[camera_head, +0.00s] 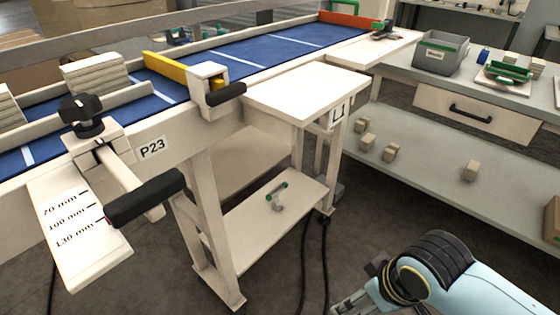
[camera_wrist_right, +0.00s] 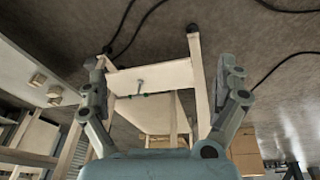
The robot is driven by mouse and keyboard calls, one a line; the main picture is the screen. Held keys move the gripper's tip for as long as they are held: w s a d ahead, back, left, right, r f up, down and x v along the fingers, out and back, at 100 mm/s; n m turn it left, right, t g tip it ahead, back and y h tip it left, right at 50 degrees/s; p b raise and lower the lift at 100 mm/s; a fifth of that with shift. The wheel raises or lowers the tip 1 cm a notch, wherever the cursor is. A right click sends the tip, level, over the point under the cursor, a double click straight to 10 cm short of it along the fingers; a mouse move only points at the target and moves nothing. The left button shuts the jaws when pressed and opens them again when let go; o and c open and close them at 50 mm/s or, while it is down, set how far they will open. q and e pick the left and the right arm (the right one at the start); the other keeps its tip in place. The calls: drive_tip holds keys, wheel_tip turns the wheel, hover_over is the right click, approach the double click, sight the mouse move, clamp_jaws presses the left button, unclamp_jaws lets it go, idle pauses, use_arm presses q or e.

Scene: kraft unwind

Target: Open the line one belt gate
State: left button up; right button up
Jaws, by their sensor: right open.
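A yellow gate bar (camera_head: 165,67) lies across the blue belt (camera_head: 250,50). Its near end meets a white bracket (camera_head: 208,78) on the conveyor's side, which carries a black handle (camera_head: 226,95). My left gripper is not in view.
A scale plate (camera_head: 80,225) and a larger black grip (camera_head: 145,198) jut out near a P23 label (camera_head: 152,148). A white side table (camera_head: 305,90) stands beside the belt. A red bar (camera_head: 350,20) is at the far end. A bench with a grey bin (camera_head: 440,54) stands right.

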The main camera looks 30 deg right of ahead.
drive_tip(key=w+a+r+n+t+y+p, duration=0.1)
drive_tip(key=w+a+r, duration=0.1)
drive_tip(key=r, duration=0.3)
drive_tip(key=w+a+r+t+y, duration=0.1)
drive_tip(key=w+a+r, duration=0.1)
drive_tip(key=r, duration=0.3)
drive_tip(key=n+t+y, duration=0.2)
drive_tip(key=t+y, duration=0.3)
drive_tip(key=t, duration=0.7)
approach(230, 91)
drive_tip(key=p+x, duration=0.3)
drive_tip(key=x, duration=0.7)
drive_tip(key=shift+w+r, duration=0.1)
drive_tip(key=shift+w, duration=0.05)
drive_tip(key=shift+w+a, duration=0.2)
drive_tip(key=shift+w, duration=0.15)
drive_tip(key=shift+c, duration=0.3)
drive_tip(key=c, duration=1.6)
drive_tip(key=shift+s, duration=0.15)
drive_tip(key=shift+c, duration=0.2)
